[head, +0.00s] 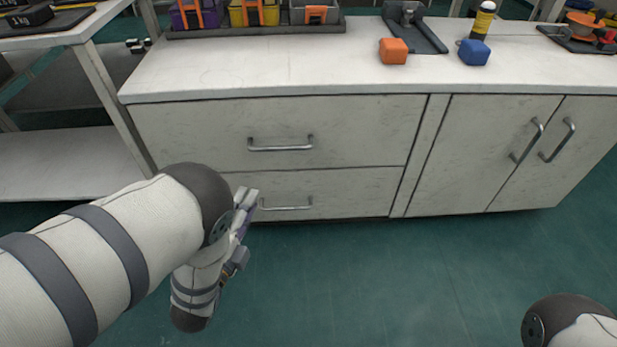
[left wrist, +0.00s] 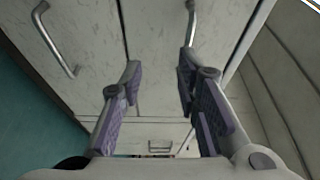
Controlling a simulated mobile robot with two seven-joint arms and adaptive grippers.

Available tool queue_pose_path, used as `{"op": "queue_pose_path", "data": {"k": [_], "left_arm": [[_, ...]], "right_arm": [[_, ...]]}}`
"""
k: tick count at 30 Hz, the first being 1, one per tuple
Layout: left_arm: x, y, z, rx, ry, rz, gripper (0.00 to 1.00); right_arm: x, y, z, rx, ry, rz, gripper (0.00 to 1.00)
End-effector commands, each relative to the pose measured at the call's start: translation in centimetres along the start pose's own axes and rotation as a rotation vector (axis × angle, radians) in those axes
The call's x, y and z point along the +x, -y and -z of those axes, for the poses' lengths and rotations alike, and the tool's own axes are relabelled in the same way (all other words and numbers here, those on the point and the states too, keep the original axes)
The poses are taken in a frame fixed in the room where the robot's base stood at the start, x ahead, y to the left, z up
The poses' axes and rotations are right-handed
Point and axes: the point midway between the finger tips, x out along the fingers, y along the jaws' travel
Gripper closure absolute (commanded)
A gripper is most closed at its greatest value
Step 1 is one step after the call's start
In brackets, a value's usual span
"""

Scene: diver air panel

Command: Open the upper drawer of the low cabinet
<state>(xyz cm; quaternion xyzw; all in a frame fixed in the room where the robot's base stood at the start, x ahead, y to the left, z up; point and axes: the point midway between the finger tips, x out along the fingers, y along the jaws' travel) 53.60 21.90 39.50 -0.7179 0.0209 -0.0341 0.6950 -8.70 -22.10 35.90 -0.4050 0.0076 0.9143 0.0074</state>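The low cabinet has two drawers on its left side. The upper drawer (head: 200,130) is shut, with a horizontal metal handle (head: 280,144). The lower drawer (head: 345,190) below it is also shut, its handle (head: 287,204) partly behind my gripper. My left gripper (head: 247,205) is in front of the drawers, below and left of the upper handle in the head view. In the turned left wrist view its fingers (left wrist: 158,85) are spread with nothing between them. The upper handle (left wrist: 191,25) shows beyond the right finger. My right gripper is out of view.
Two cabinet doors (head: 480,150) with handles are shut at the right. On the top (head: 240,70) are an orange block (head: 393,51), a blue block (head: 473,52), a yellow-black cylinder (head: 483,20) and a rack of bins (head: 255,28). A white shelf unit (head: 60,165) stands left. The floor (head: 370,290) in front is clear.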

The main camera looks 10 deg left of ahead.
Motion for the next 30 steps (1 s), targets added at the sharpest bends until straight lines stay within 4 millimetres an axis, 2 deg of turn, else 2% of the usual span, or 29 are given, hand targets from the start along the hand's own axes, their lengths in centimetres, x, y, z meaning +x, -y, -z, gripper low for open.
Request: {"op": "queue_pose_path", "data": {"k": [1, 4, 8, 12, 18, 23, 30], "left_arm": [[1.1, 0.5, 0.6, 0.05, -0.022, 0.076, 0.7], [2.4, 2.3, 1.2, 0.106, -0.039, 0.163, 0.7], [4.7, 3.0, 1.4, 0.11, -0.04, 0.174, 0.7], [8.3, 3.4, 1.5, 0.107, -0.04, 0.171, 0.7], [12.4, 4.0, 1.7, 0.107, -0.04, 0.167, 0.7], [13.8, 4.4, 1.8, 0.106, -0.039, 0.164, 0.7], [14.0, 4.6, 1.8, 0.106, -0.039, 0.164, 0.7]], "right_arm": [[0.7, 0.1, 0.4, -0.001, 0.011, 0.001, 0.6], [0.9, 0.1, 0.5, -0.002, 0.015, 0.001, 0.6], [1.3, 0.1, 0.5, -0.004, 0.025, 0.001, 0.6], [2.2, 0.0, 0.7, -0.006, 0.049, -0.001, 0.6], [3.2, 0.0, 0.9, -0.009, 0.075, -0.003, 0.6], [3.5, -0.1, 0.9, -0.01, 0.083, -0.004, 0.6], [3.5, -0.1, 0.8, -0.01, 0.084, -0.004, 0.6]]}}
